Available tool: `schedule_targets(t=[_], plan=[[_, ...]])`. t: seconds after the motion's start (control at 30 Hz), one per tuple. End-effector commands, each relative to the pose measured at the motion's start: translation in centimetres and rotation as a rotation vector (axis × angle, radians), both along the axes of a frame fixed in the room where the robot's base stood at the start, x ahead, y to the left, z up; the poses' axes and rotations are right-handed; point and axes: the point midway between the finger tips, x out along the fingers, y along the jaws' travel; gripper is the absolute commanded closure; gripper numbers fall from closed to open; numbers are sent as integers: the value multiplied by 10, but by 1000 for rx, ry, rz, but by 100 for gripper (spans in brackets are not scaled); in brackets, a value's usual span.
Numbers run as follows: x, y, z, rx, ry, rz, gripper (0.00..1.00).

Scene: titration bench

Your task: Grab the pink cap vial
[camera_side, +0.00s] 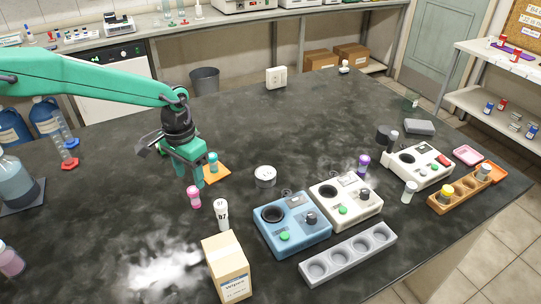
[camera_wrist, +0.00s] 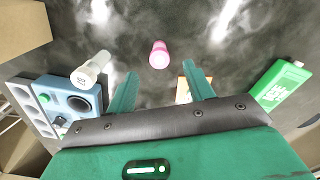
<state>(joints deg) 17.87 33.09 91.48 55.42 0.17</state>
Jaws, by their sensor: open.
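The pink cap vial (camera_side: 194,196) stands upright on the dark bench, left of a white bottle marked with dark characters. In the wrist view its pink cap (camera_wrist: 159,55) lies just beyond the fingertips, roughly centred between them. My gripper (camera_side: 192,175) is open and empty, pointing down, above and slightly behind the vial in the side view. In the wrist view both green fingers of my gripper (camera_wrist: 161,70) are spread apart, with nothing between the tips. The vial appears apart from the fingers.
The white bottle (camera_side: 222,214) and a wipes box (camera_side: 227,268) stand close by. A blue device (camera_side: 292,224) and a grey rack (camera_side: 347,254) stand right. Bench to the vial's left is clear.

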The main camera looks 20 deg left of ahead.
Motion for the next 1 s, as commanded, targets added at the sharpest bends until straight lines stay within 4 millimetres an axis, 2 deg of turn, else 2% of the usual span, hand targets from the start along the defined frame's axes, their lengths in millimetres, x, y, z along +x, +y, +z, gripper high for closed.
schedule_targets(t=[0.33, 0.67, 1.0], plan=[[-1, 0, -23, 1, 2, 1, 48], [-1, 0, -30, 1, 2, 1, 48], [-2, 0, -66, 1, 3, 1, 48]])
